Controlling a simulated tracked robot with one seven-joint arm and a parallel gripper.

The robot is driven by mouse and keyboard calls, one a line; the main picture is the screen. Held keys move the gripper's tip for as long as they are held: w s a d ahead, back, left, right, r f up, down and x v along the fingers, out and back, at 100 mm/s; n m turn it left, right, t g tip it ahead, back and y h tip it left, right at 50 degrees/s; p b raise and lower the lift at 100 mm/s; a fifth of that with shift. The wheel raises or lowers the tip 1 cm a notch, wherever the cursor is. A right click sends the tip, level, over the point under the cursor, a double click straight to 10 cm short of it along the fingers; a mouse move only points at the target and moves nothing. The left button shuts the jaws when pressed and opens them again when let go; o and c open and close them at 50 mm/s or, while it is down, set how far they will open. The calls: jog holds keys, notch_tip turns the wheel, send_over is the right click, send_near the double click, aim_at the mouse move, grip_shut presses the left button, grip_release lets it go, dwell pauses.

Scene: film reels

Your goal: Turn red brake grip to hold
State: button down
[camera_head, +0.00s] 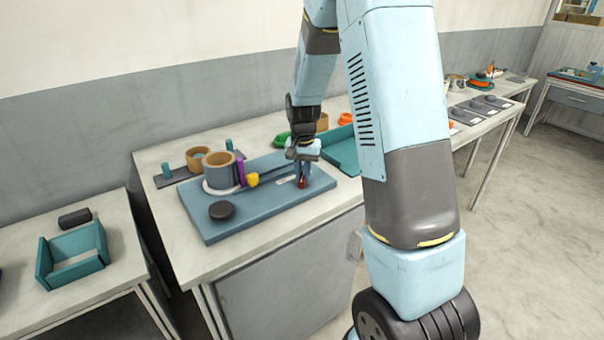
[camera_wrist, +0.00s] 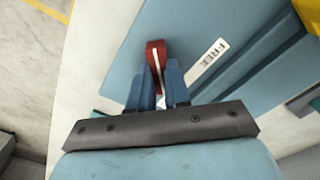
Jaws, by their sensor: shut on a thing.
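The red brake grip (camera_wrist: 155,55) with a white stripe shows at the fingertips in the wrist view. It stands on the blue-grey board, beside a white label reading FREE (camera_wrist: 209,61). My gripper (camera_wrist: 159,88) is shut on the grip, one blue finger on each side. In the head view the red grip (camera_head: 302,183) shows small below my gripper (camera_head: 303,172), near the right end of the board (camera_head: 262,203). The FREE label lies just right of the grip in the wrist view. No HOLD label can be seen.
On the board stand a grey cylinder (camera_head: 217,172) on a white disc, a purple piece (camera_head: 241,172), a yellow knob (camera_head: 253,179) and a dark round knob (camera_head: 221,210). A teal tray (camera_head: 341,152) lies right of the board. A teal bin (camera_head: 72,255) stands on the left table.

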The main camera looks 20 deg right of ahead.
aim_at(303, 176)
dwell(0.4)
jog(key=c, duration=1.1)
grip_release()
notch_tip(303, 176, up, 14)
jog(key=shift+f, duration=0.15)
jog(key=s+r+n+t, duration=0.3)
jog(key=s+r, duration=0.7)
jog(key=s, duration=0.4)
jog(key=s+t, duration=0.1)
jog(key=s, duration=0.4)
jog(key=s+r+n, duration=0.1)
jog(key=s, duration=0.3)
jog(key=s+r+n+t, duration=0.1)
jog(key=s, duration=0.4)
jog(key=shift+s+t, duration=0.3)
jog(key=shift+s, duration=0.05)
